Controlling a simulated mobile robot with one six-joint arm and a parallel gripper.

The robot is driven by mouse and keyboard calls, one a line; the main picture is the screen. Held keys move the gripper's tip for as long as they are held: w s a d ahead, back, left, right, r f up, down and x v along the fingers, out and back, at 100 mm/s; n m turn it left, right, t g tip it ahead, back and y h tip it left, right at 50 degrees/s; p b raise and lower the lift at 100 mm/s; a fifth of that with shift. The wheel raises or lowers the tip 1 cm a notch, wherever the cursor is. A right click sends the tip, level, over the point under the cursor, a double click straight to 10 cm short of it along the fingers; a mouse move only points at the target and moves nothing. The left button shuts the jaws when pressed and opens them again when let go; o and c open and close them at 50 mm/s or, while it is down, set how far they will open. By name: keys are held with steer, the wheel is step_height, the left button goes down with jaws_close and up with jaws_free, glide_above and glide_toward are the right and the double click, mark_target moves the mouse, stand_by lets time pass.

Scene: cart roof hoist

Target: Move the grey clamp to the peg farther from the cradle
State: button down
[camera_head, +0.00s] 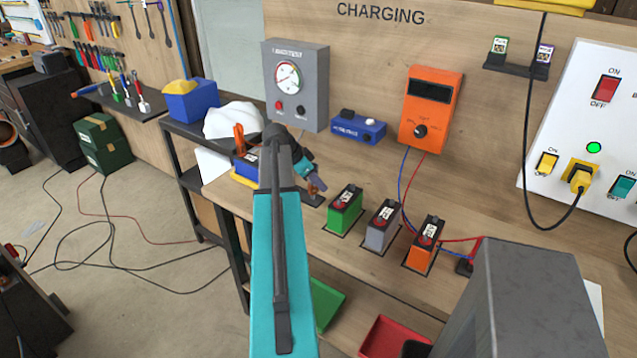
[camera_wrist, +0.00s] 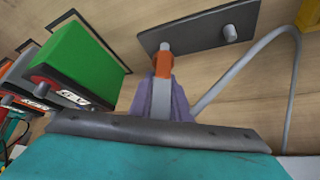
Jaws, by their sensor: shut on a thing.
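My gripper (camera_wrist: 163,98) is shut on the grey clamp (camera_wrist: 162,66), with its greyish-purple fingers around the clamp's body. The clamp's copper-orange jaws point at a dark plate (camera_wrist: 198,30) on the bench. They meet the pale peg (camera_wrist: 165,46) on the green battery's side; whether they grip it or only touch it, I cannot tell. The plate's other peg (camera_wrist: 230,33) stands bare, nearer the cradle. In the head view my gripper (camera_head: 311,180) is above the dark plate (camera_head: 312,200). The yellow cradle (camera_head: 243,180) lies left of it, partly hidden by my arm.
A green battery (camera_head: 345,211) stands close beside the plate, then a grey battery (camera_head: 382,227) and an orange one (camera_head: 423,245). A grey cable (camera_wrist: 292,90) loops from the clamp's side. A blue box (camera_head: 358,128) and grey meter (camera_head: 296,85) are behind.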

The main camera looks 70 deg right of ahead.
steer(key=shift+f+b, duration=0.8)
steer(key=shift+f, duration=0.4)
steer(key=c, duration=1.6)
jaws_free()
steer(key=shift+o, duration=0.2)
steer(key=b+v, duration=0.3)
steer(key=v, duration=1)
steer(key=shift+w+a+r, duration=0.2)
steer(key=shift+r, duration=0.1)
steer(key=shift+w, duration=0.1)
